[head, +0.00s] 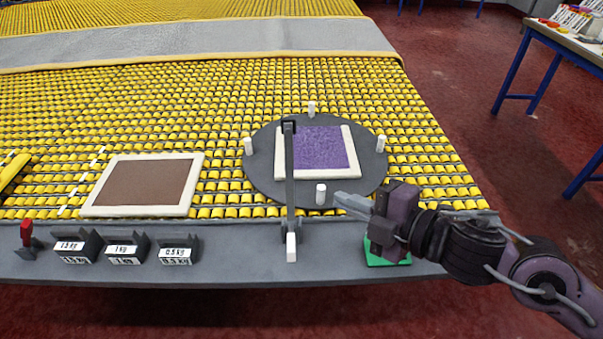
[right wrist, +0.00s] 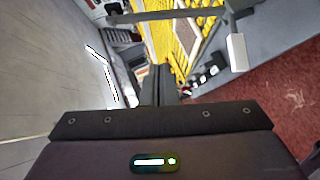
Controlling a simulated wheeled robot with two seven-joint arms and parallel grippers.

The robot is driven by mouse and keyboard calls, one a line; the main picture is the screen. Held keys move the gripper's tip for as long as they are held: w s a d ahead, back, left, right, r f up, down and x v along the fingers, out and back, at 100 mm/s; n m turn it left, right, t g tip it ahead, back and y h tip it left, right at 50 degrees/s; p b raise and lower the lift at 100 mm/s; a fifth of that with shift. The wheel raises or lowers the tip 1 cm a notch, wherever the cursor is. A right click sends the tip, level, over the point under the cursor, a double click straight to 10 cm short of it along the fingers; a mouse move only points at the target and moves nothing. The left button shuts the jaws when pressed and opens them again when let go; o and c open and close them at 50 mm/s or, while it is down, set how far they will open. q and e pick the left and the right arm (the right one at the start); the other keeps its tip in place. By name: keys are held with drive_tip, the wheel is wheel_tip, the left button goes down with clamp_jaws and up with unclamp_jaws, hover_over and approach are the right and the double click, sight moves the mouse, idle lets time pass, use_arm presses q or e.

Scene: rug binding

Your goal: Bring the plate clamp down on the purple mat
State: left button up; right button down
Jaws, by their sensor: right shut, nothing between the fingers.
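The purple mat (head: 325,148) lies flat in a pale frame on the dark round plate (head: 262,180), which has white pegs around its rim. The plate clamp (head: 290,180) is a dark bar rising from the front grey rail, with a black head and a white grip (head: 291,247) at its lower end. Its bar crosses the mat's left side in the picture; it looks raised. My right gripper (head: 341,199) is shut and empty, right of the clamp and near the front white peg (head: 320,194). Its fingers also show in the right wrist view (right wrist: 158,88). My left gripper is out of view.
A brown mat (head: 145,183) in a pale frame lies left on the yellow roller bed. Labelled weights (head: 123,249) and a red-handled item (head: 27,234) stand along the front rail (head: 225,268). A green pad (head: 378,257) lies below my right gripper. A blue-legged table (head: 545,80) stands right.

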drive_tip(key=p, duration=0.3)
approach(288, 170)
drive_tip(key=shift+x, duration=2.95)
